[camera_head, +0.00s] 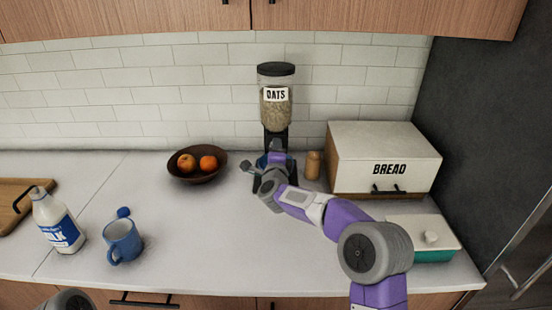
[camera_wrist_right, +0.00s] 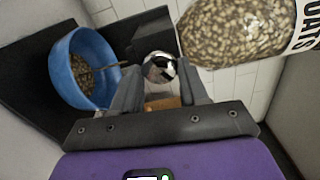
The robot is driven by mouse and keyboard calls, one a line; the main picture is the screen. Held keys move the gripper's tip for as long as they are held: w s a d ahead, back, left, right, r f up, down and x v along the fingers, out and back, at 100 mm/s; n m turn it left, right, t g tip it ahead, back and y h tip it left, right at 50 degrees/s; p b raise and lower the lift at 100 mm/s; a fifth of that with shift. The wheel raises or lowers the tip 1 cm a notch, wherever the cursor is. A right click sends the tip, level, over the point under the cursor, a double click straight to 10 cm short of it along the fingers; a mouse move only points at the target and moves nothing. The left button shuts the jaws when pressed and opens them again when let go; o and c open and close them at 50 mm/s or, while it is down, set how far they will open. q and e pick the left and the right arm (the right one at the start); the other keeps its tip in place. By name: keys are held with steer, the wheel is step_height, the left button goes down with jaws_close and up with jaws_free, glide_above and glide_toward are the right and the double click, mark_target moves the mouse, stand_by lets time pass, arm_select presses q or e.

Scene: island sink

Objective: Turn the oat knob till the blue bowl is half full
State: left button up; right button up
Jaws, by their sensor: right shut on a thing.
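The oat dispenser (camera_head: 275,105) stands against the tiled wall, its clear jar holding oats under a dark lid. In the right wrist view the jar (camera_wrist_right: 235,35) fills the upper right. The shiny round oat knob (camera_wrist_right: 158,66) sits between the fingers of my right gripper (camera_wrist_right: 157,88), which is shut on it. The blue bowl (camera_wrist_right: 100,62) rests on the dispenser's black base, left of the knob in that view. Oats (camera_wrist_right: 88,77) cover its bottom, well below the rim. In the head view my right gripper and arm mostly hide the bowl. My left gripper is out of view.
A fruit bowl (camera_head: 190,178) stands left of the dispenser. A small brown jar (camera_head: 313,165) and the bread box (camera_head: 385,150) stand right. A blue mug (camera_head: 122,243) and milk bottle (camera_head: 55,225) are at front left. The middle counter is clear.

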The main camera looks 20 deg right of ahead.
steer(key=shift+m, duration=0.3)
steer(key=o, duration=1.1)
steer(key=shift+c, duration=0.2)
steer(key=shift+s, duration=0.1)
steer(key=v, duration=0.7)
steer(key=shift+s, duration=0.2)
steer(key=shift+r, duration=0.1)
